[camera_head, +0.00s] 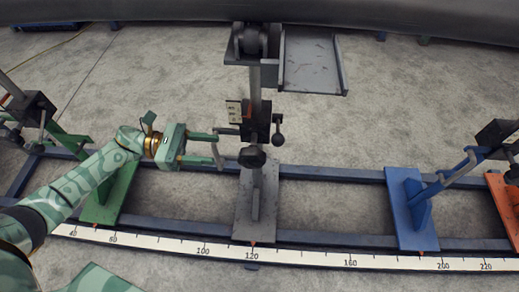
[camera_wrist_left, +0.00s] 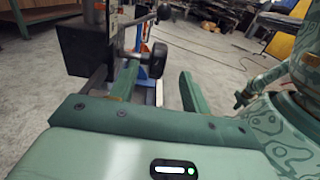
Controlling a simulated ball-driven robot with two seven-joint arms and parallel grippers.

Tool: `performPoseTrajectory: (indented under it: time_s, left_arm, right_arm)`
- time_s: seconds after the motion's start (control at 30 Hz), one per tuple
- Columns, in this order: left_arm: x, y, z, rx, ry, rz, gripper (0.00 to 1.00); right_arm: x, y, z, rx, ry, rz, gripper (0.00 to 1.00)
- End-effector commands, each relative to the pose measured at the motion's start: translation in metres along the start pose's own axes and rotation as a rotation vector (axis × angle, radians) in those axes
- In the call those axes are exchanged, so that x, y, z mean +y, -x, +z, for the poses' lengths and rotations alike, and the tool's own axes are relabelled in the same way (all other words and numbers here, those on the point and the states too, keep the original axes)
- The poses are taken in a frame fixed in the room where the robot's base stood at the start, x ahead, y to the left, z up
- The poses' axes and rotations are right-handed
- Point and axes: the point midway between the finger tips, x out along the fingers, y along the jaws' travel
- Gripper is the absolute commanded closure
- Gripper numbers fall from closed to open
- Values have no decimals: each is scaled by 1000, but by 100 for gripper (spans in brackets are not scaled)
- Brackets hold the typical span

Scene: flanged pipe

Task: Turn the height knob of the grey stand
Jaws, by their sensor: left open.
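The grey stand (camera_head: 257,205) stands upright at the middle of the blue rail frame in the head view. Its post carries a black block (camera_head: 263,122) with a round black knob (camera_head: 252,157) low at the front and a ball-ended lever (camera_head: 278,138) at the right. My left gripper (camera_head: 216,150) is open and empty, left of the knob and apart from it. In the left wrist view, the knob (camera_wrist_left: 157,60) shows beyond and between the open fingers of my left gripper (camera_wrist_left: 158,82). The block (camera_wrist_left: 85,48) is at the upper left. My right gripper is not in view.
A green stand (camera_head: 110,195) is at the left, a blue stand (camera_head: 412,215) at the right. A white scale (camera_head: 300,258) runs along the front rail.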

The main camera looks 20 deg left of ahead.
Motion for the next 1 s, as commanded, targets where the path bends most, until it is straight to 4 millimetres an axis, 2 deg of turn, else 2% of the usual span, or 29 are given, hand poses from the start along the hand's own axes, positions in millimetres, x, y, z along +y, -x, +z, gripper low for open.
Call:
performPoseTrajectory:
  time_s: [0.1,0.3,0.5,0.7,0.93,0.97,1.0]
  left_arm:
    - [0,-32,1,-7,-1,-1,53]
    - [0,-82,1,-7,3,0,53]
    - [0,-117,0,-5,4,1,53]
    - [0,-130,0,-3,4,2,53]
    - [0,-131,0,-2,4,2,53]
    - [0,-131,0,-2,5,2,55]
    - [0,-131,0,-2,5,2,67]
  right_arm:
    - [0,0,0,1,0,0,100]
    - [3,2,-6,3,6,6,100]
    - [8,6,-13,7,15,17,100]
    - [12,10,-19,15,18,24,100]
    - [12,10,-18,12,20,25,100]
    - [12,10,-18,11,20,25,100]
    - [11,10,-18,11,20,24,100]
